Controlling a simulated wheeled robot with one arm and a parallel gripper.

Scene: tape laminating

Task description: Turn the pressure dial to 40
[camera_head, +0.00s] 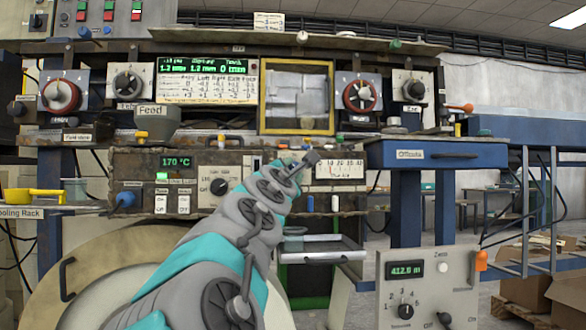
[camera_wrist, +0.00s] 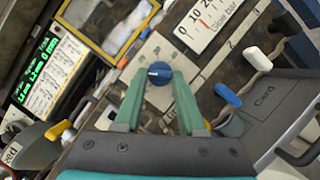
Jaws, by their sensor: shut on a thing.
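The blue pressure dial (camera_wrist: 158,73) has a white pointer line and sits on a light panel in the wrist view. The green fingers of my gripper (camera_wrist: 159,80) are on either side of it and shut on it. In the head view my gripper (camera_head: 308,160) is at the middle panel, and the dial is hidden there behind my arm. A white gauge (camera_wrist: 208,25) with a numbered scale and a red needle is beside the dial; the needle is near the low end, around 10. The gauge also shows in the head view (camera_head: 340,172), right of my gripper.
A black knob (camera_head: 220,186) and a 170 °C display (camera_head: 176,162) are left of my arm. In the wrist view, a white-tipped lever (camera_wrist: 257,58) and a blue-handled lever (camera_wrist: 228,94) are right of my fingers. A grey feed hopper (camera_head: 155,122) stands above left.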

